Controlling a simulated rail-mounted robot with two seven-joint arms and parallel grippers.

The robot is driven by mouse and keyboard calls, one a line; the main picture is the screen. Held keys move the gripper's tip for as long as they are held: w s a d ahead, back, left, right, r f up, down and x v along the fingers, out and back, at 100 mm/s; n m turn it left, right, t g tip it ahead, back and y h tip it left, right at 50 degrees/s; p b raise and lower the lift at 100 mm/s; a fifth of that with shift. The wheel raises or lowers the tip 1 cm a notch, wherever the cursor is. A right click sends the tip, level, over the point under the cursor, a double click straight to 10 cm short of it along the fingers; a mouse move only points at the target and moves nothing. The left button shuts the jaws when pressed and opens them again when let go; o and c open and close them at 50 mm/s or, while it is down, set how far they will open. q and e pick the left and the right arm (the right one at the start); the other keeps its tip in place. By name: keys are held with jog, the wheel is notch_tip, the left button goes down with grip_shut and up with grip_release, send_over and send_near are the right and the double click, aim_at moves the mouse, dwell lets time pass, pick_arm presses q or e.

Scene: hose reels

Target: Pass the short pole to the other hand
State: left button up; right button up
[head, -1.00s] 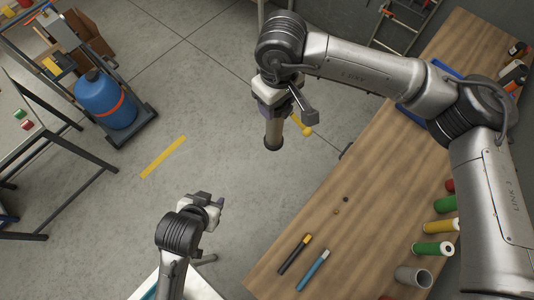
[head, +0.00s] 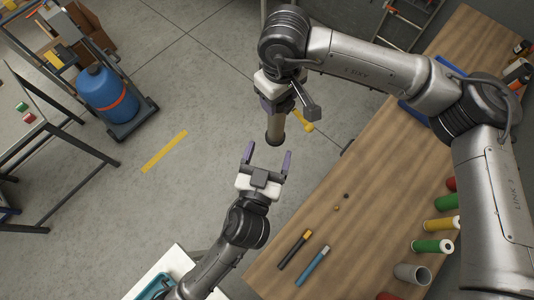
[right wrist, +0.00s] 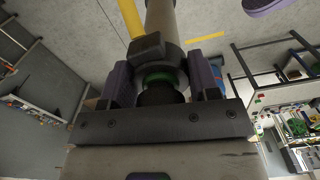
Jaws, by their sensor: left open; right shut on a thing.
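The short pole (head: 275,131) is a grey-tan cylinder with a dark lower end. My right gripper (head: 277,105) is shut on it and holds it hanging over the floor, left of the bench. In the right wrist view, the pole (right wrist: 161,20) sticks out between the purple fingers (right wrist: 163,77). A yellow lever (head: 303,121) with a rounded end juts out beside the pole. My left gripper (head: 267,153) is open and empty just below the pole's lower end, its two fingers pointing up towards it. They look apart from the pole; the depth gap is unclear.
A wooden bench (head: 370,180) on the right holds a black rod (head: 294,249), a blue rod (head: 311,266) and several coloured rolls. A blue tank (head: 105,92) on a cart and a dark-legged table (head: 25,130) stand at left.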

aim_at(279, 120)
pick_arm(q)
jog(key=x, duration=1.1)
jog(key=shift+w, duration=0.1)
jog(key=shift+c, duration=0.2)
jog(key=shift+d, duration=0.15)
jog(key=c, duration=1.2)
pick_arm(e)
jog(key=shift+a, duration=0.15)
pick_arm(q)
jog(key=shift+r, duration=0.15)
pick_arm(e)
jog(key=o, duration=1.1)
jog(key=shift+r, duration=0.1)
jog(key=o, duration=0.5)
